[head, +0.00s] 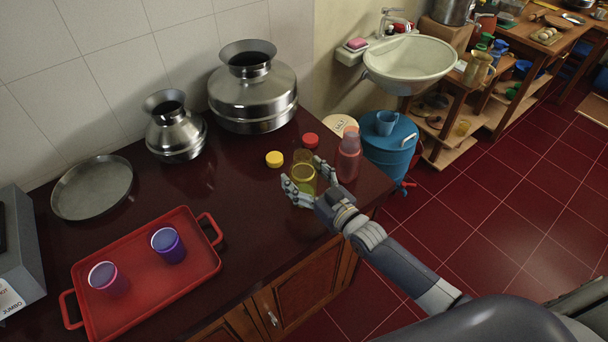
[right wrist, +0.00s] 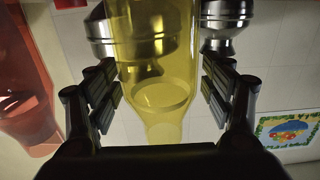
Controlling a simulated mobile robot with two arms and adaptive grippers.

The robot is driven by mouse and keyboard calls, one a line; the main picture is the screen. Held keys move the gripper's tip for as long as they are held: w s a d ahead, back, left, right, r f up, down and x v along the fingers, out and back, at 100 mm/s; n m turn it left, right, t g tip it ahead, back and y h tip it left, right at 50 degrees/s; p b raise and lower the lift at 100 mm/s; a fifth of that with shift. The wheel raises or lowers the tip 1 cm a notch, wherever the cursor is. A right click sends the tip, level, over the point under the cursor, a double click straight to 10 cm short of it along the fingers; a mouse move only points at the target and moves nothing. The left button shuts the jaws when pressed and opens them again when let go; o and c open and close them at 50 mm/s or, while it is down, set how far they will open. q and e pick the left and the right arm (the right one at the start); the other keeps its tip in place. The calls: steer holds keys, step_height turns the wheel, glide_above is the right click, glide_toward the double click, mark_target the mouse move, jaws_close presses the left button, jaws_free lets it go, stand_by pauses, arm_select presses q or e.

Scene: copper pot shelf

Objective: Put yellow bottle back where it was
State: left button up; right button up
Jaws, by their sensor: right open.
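The transparent yellow bottle (head: 303,173) stands on the dark red countertop (head: 235,215), near its right front part. My right gripper (head: 308,180) is at the bottle with its fingers on either side. In the right wrist view the yellow bottle (right wrist: 160,75) is between the open fingers, and a gap shows on each side. That view appears upside down. A pink-red bottle (head: 348,158) stands just right of the yellow one, close to my right fingers; it also shows at the left of the right wrist view (right wrist: 25,90). My left gripper is not in view.
A yellow lid (head: 274,159) and a red lid (head: 310,140) lie behind the bottles. Steel pots (head: 253,95) (head: 176,135) and a round steel plate (head: 93,188) stand along the wall. The countertop between tray and bottles is clear.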

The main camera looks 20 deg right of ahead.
steer(key=shift+r, duration=0.1)
steer(key=shift+r, duration=0.2)
steer(key=b+v, duration=0.1)
steer(key=v, duration=1.1)
steer(key=shift+b, duration=0.4)
steer(key=shift+f, duration=0.2)
